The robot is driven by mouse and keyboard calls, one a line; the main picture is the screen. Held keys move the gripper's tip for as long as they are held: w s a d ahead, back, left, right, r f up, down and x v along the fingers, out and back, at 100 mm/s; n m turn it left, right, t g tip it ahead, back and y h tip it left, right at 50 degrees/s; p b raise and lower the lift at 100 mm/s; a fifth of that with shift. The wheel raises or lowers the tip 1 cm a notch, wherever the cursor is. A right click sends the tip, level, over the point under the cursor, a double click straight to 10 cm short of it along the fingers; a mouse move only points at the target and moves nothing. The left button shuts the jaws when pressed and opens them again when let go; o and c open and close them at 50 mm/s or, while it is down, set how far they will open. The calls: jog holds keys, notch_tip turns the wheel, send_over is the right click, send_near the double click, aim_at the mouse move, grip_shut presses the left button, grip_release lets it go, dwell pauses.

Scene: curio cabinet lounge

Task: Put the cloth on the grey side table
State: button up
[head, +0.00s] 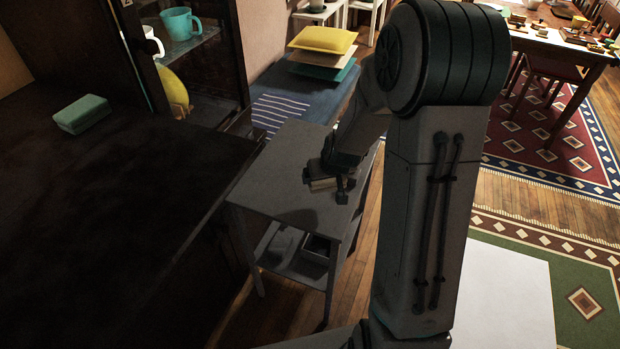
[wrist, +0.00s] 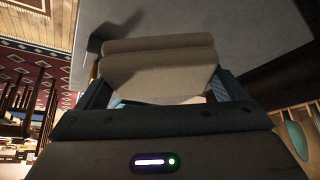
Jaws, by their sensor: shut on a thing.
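The cloth (head: 322,184) is a folded beige bundle between the fingers of my gripper (head: 328,186). In the wrist view the cloth (wrist: 158,66) fills the space between the fingers, with the grey side table behind it. The grey side table (head: 268,190) has a flat top and a lower shelf. My gripper is shut on the cloth over the right part of this top. The cloth is at or very close to the surface; I cannot tell whether it touches. My arm hides part of the table's right side.
A dark cabinet top (head: 110,190) with a green block (head: 82,114) stands at the left. A dark box (head: 318,246) sits on the lower shelf. The left part of the tabletop is clear.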

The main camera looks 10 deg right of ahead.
jog(key=d+b, duration=0.1)
jog(key=b, duration=0.1)
jog(key=w+d+b, duration=0.1)
jog(key=b, duration=0.2)
jog(key=shift+w+d+f+b, duration=0.2)
jog(key=shift+w+d+b, duration=0.1)
jog(key=shift+d, duration=0.05)
jog(key=d+b, duration=0.1)
jog(key=b, duration=0.1)
jog(key=d+r+b, duration=0.1)
jog(key=b, duration=0.2)
jog(key=shift+n, duration=0.3)
notch_tip(320, 180, up, 4)
jog(key=s+d+n+b, duration=0.1)
jog(key=s+d+b, duration=0.15)
jog(key=b, duration=0.85)
send_over(307, 188)
jog(key=s, duration=0.2)
jog(key=shift+y, duration=0.4)
notch_tip(307, 188, down, 7)
jog(key=shift+d+f, duration=0.15)
jog(key=shift+f+b, duration=0.9)
jog(key=shift+f, duration=1)
